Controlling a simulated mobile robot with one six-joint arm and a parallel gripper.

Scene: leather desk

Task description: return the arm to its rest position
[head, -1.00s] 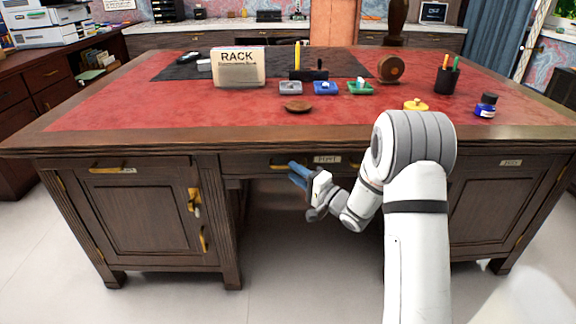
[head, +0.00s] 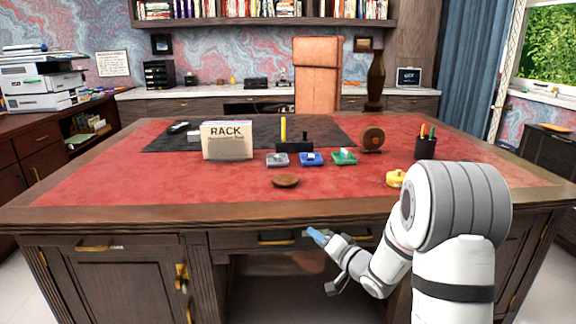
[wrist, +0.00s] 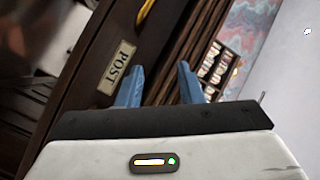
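My arm reaches across the front of the wooden desk (head: 100,213). My gripper (head: 317,236) is in front of the middle drawer (head: 225,240), below the desk's front edge. In the wrist view my gripper (wrist: 161,84) shows two blue fingers held apart with nothing between them. I cannot tell how close the fingertips are to the drawer front.
On the red desktop are a RACK box (head: 228,141), a round wooden piece (head: 286,181), small grey (head: 277,160), blue (head: 311,159) and green (head: 343,157) trays, a yellow object (head: 396,179) near my arm, and a pen cup (head: 426,148). Keys hang at the left cabinet door (head: 182,278).

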